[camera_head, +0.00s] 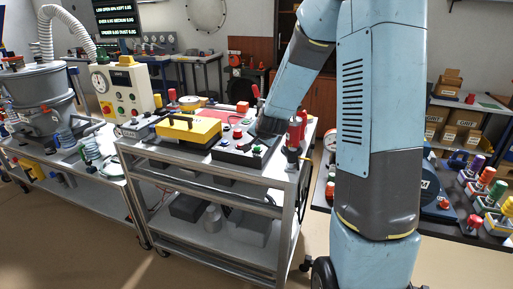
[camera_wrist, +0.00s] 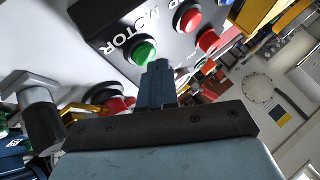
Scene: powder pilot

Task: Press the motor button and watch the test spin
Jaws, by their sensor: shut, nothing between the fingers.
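My gripper (camera_wrist: 160,66) is shut and empty. Its fingertips are at the lower right edge of the green button in the picture; I cannot tell whether they touch it. A red button (camera_wrist: 190,20) is on the same panel, with a label partly out of view. In the head view the dark control box (camera_head: 228,155) lies on the metal cart, and the arm comes down over its far right part.
In the head view a yellow case (camera_head: 188,130) lies left of the box on the cart (camera_head: 200,165). A red device (camera_head: 296,132) stands at the cart's right corner. A hopper machine (camera_head: 40,90) is at left. Several coloured knobs (camera_head: 490,190) stand on a right bench.

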